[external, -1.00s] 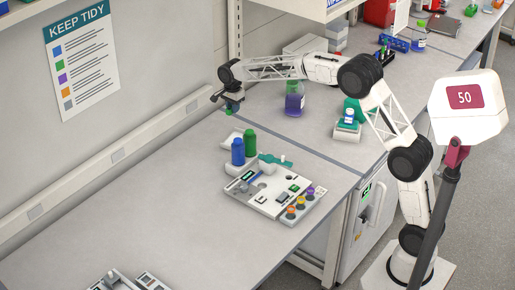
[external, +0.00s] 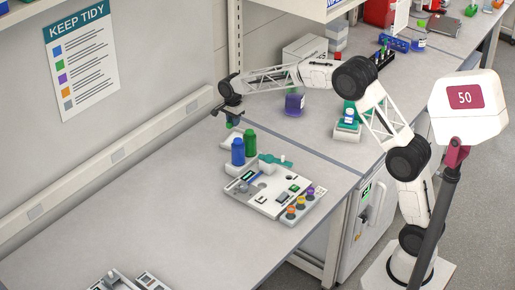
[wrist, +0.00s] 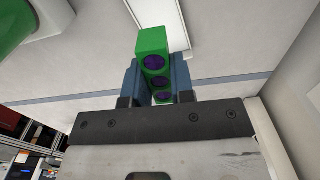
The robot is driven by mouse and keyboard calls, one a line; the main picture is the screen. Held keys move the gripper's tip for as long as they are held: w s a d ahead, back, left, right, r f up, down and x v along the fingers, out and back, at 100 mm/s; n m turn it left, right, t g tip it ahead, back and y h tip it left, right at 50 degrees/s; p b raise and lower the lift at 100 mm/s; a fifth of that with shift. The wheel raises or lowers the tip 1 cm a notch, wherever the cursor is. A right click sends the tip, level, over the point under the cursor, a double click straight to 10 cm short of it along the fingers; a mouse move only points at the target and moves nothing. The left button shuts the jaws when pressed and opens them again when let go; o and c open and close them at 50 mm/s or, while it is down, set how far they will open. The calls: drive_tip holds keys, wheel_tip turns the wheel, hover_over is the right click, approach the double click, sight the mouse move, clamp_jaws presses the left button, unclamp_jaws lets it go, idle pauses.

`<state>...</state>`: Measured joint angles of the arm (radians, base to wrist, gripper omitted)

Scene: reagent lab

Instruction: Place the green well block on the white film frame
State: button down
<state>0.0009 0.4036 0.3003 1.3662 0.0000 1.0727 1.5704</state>
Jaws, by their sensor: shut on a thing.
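My gripper (external: 231,114) is shut on the green well block (external: 234,123), held above the bench near the wall. In the wrist view the block (wrist: 152,42) sits between the two blue-grey fingers of my gripper (wrist: 155,68), with dark purple round wells along one face. A pale white flat piece, which looks like the white film frame (wrist: 183,30), lies behind the block in the wrist view, partly hidden by it.
A white instrument panel (external: 268,191) with coloured knobs lies nearer. A purple flask (external: 295,103) stands to the right.

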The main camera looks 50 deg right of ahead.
drive_tip(key=shift+f, duration=1.55)
drive_tip(key=shift+f, duration=2.5)
drive_tip(key=shift+f, duration=0.1)
drive_tip(key=c, duration=1)
unclamp_jaws()
wheel_tip(320, 180, up, 12)
drive_tip(key=shift+r, duration=0.1)
